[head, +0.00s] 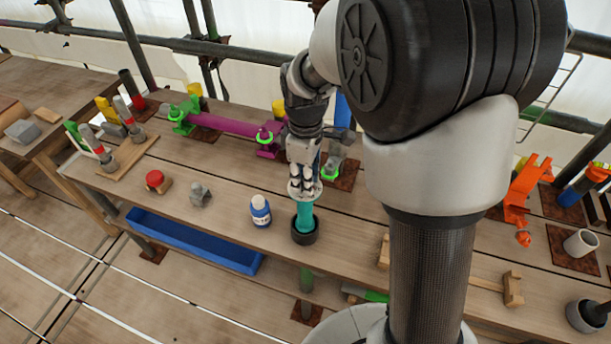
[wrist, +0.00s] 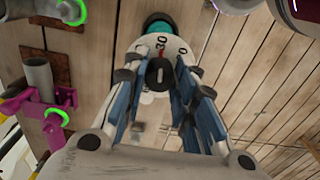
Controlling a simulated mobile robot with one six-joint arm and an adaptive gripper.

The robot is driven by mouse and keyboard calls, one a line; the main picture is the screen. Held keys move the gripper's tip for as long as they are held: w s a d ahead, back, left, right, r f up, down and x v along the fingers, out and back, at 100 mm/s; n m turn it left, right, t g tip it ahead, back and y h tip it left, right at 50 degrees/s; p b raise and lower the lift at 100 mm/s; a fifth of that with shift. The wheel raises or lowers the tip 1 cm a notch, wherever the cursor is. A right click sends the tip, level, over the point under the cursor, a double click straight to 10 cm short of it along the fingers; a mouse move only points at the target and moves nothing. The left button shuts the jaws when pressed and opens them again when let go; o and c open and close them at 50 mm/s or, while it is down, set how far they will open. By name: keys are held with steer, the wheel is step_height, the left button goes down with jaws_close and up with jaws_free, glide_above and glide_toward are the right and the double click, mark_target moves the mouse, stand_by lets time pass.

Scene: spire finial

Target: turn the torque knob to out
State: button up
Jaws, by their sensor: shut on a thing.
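The torque knob (wrist: 159,74) is a small dark knob with a pale bar mark, in the middle of a white dial (wrist: 145,47) with black numerals, a legible 30 and a red mark. The dial tops a teal body (head: 304,214) standing upright in a black round cup (head: 304,237) on the bench. My gripper (head: 304,184) points down onto the dial from above. In the wrist view my gripper (wrist: 158,82) has its fingers on both sides of the knob, shut on it. The fingers hide part of the dial, and I cannot read an "out" mark.
A white and blue bottle (head: 260,211) stands just left of the cup. A grey fitting (head: 200,194) and a red-capped piece (head: 157,181) are further left. A magenta bar (head: 225,124) lies behind. A blue tray (head: 190,240) is below the front edge.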

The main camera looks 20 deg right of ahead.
steer(key=shift+m, duration=0.4)
steer(key=m+p, duration=0.1)
steer(key=m, duration=0.2)
steer(key=shift+r+m+p, duration=0.1)
steer(key=shift+m+p, duration=0.2)
steer(key=shift+p, duration=0.1)
steer(key=m+p, duration=0.1)
steer(key=m, duration=0.4)
steer(key=shift+a+m, duration=0.1)
steer(key=shift+m, duration=0.2)
steer(key=m+p, duration=0.1)
steer(key=m, duration=0.4)
steer(key=shift+p, duration=0.35)
steer(key=shift+m+p, duration=0.4)
steer(key=shift+m, duration=2)
steer(key=o, duration=1.1)
steer(key=shift+c, duration=0.2)
